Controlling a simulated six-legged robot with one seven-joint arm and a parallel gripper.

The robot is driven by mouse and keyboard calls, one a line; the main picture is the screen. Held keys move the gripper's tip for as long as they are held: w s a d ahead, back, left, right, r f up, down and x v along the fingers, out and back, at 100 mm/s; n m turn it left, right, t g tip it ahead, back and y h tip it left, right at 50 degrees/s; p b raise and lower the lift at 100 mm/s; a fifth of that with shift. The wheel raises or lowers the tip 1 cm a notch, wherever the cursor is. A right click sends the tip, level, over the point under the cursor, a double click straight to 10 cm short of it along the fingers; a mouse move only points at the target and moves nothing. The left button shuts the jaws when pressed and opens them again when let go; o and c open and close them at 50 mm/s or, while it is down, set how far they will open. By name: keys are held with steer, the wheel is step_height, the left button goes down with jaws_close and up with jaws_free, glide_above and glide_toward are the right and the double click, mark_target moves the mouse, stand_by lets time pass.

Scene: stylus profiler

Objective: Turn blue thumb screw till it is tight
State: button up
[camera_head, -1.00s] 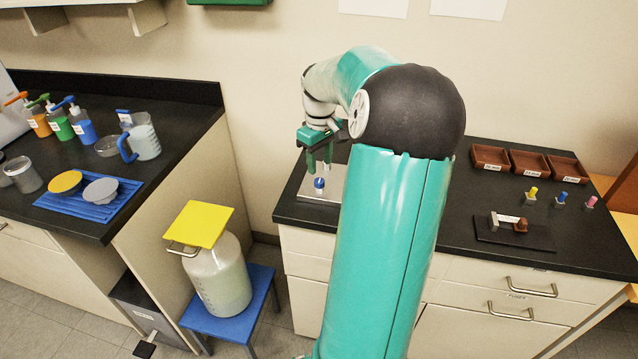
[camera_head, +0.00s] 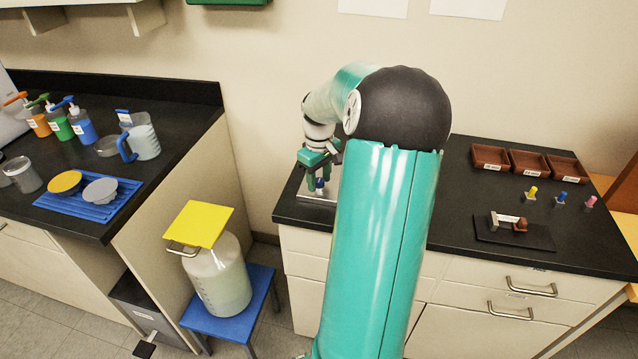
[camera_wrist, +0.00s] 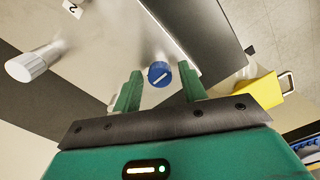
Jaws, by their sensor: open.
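The blue thumb screw (camera_wrist: 159,74) shows in the wrist view, with a white line across its round head. It stands on a light metal plate (camera_wrist: 112,60). My gripper (camera_wrist: 158,90) is open, with one green finger on each side of the screw and a gap to each. In the head view my gripper (camera_head: 318,186) points down over the screw (camera_head: 320,183) at the left end of the right bench. My arm hides part of the plate there.
A white knob (camera_wrist: 28,66) lies left in the wrist view. In the head view, brown trays (camera_head: 528,162), several small coloured pieces and a dark stand (camera_head: 512,233) are on the bench's right side. A yellow-topped jug (camera_head: 220,285) stands on a blue stool between benches.

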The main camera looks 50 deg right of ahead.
jaws_close()
steer(key=m, duration=0.3)
steer(key=shift+w+m, duration=0.1)
steer(key=shift+m, duration=0.3)
steer(key=m, duration=0.5)
steer(key=m, duration=0.8)
steer(key=shift+r+m, duration=0.1)
steer(key=shift+m, duration=0.6)
